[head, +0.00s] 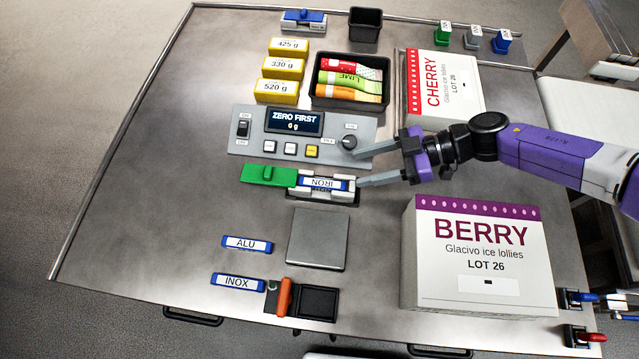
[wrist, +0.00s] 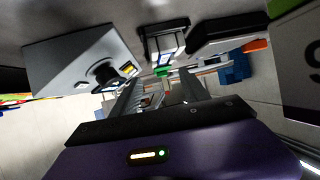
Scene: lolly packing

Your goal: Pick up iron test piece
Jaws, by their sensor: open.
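The iron test piece (head: 323,184) is a blue bar with a white label reading IRON. It lies in a small grey holder (head: 322,197), with a green block (head: 268,175) at its left end. My gripper (head: 361,169) is open, with its two grey fingers spread apart and pointing left. It is just right of the holder; the lower finger's tip shows close to the holder's right end, and I cannot tell whether they touch. The wrist view shows both fingers of my gripper (wrist: 158,82) with nothing held between them.
A control panel (head: 303,146) reading ZERO FIRST stands just behind the holder. A BERRY carton (head: 480,255) stands at front right, a CHERRY carton (head: 443,85) behind. Blue ALU (head: 246,244) and INOX (head: 238,283) bars lie at front left. A grey plate (head: 317,240) lies in front.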

